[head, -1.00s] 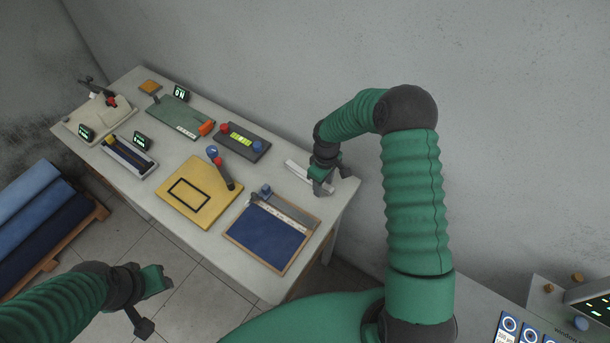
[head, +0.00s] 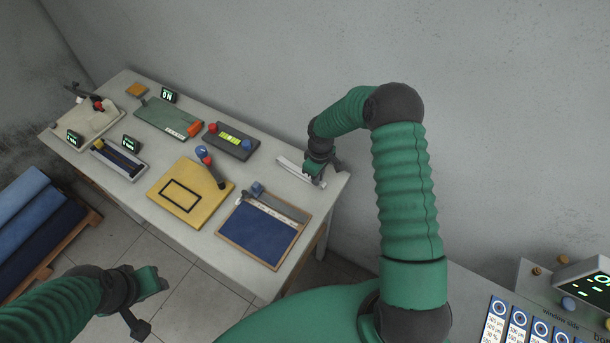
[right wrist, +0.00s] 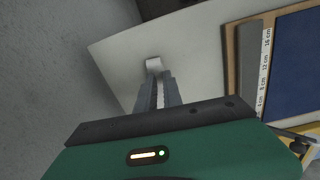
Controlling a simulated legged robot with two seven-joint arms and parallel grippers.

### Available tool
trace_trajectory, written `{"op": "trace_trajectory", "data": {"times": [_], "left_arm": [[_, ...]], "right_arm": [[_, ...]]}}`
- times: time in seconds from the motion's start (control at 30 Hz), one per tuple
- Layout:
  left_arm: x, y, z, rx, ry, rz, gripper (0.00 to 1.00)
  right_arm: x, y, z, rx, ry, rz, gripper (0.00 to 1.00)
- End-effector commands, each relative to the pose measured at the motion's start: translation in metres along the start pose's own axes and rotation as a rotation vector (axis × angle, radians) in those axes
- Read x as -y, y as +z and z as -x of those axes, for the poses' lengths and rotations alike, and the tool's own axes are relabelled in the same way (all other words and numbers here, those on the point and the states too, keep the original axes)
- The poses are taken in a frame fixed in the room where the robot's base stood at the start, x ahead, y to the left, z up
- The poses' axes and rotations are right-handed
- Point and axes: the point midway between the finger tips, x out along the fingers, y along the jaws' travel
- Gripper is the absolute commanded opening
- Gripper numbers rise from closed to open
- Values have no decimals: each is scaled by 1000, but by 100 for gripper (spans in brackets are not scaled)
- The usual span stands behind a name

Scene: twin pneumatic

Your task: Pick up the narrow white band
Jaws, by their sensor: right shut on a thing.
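The narrow white band (head: 288,166) is at the right end of the table, near the wall. My right gripper (head: 317,178) points down at it and covers part of it. In the right wrist view the two grey fingers (right wrist: 157,82) are close together, with the white band's end (right wrist: 153,64) showing just beyond their tips. The right gripper is shut on the band; whether the band is clear of the table I cannot tell. My left gripper (head: 150,303) is open and empty, off the table's front side.
A blue board in a wooden frame (head: 222,234) with a ruler lies in front of the band. A yellow board (head: 165,200), a grey box with buttons (head: 247,153) and a green board (head: 160,118) lie farther left.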

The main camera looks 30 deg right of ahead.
Motion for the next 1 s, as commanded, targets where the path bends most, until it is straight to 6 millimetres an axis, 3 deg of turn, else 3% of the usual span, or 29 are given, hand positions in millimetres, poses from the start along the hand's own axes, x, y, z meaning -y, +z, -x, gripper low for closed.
{"op": "trace_trajectory", "data": {"times": [0.03, 0.07, 0.4, 0.5, 0.8, 1.0], "left_arm": [[0, 1, -5, 0, 0, 0, 40], [0, 1, -6, 0, 0, 0, 40], [0, 4, -19, 0, 0, 0, 40], [0, 5, -20, 0, 0, 0, 40], [0, 4, -18, 0, 0, 0, 40], [0, 4, -18, 0, 0, 0, 40]], "right_arm": [[9, 16, -13, 37, -25, -3, 0], [9, 15, -10, 36, -24, -3, 0], [10, 9, 72, 25, -14, -1, 0], [12, 8, 87, 25, -14, 0, 0], [10, 6, 92, 25, -16, 1, 1], [10, 6, 92, 22, -15, 2, 27]]}}
